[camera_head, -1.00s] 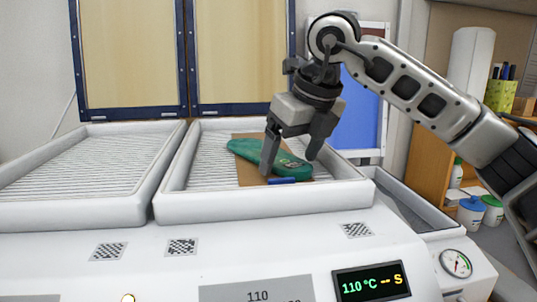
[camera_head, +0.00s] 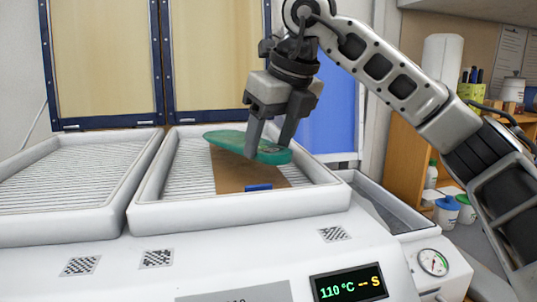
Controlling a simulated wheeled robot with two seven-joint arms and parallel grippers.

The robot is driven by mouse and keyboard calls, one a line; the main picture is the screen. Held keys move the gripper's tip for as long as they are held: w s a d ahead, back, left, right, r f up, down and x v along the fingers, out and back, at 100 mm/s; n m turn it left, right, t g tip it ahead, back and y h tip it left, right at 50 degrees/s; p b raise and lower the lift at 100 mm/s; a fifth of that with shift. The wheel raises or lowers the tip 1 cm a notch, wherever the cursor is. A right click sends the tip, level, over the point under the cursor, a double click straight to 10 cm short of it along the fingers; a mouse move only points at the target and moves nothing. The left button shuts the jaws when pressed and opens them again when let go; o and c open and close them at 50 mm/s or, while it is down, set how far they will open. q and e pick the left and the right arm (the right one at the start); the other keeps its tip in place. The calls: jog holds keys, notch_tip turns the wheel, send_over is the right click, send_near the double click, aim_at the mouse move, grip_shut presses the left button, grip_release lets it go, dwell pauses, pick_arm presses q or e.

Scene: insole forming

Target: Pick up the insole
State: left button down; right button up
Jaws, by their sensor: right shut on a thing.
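The green insole (camera_head: 232,142) is tilted above the right-hand tray of the machine. My right gripper (camera_head: 267,148) is shut on the insole near its right end, one finger in front and one behind. The insole looks lifted off the brown board (camera_head: 240,176), which lies on the slatted tray (camera_head: 186,178) with a small blue piece (camera_head: 258,187) at its front edge. My left gripper is not in view.
An empty slatted tray (camera_head: 75,172) lies to the left. The machine front carries a display (camera_head: 349,287) and a gauge (camera_head: 433,262). Framed tan panels (camera_head: 105,60) stand behind. A wooden shelf with white containers (camera_head: 446,211) is at the right.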

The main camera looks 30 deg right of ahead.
jog(key=s+r, duration=0.9)
jog(key=s, duration=0.4)
jog(key=shift+s, duration=0.35)
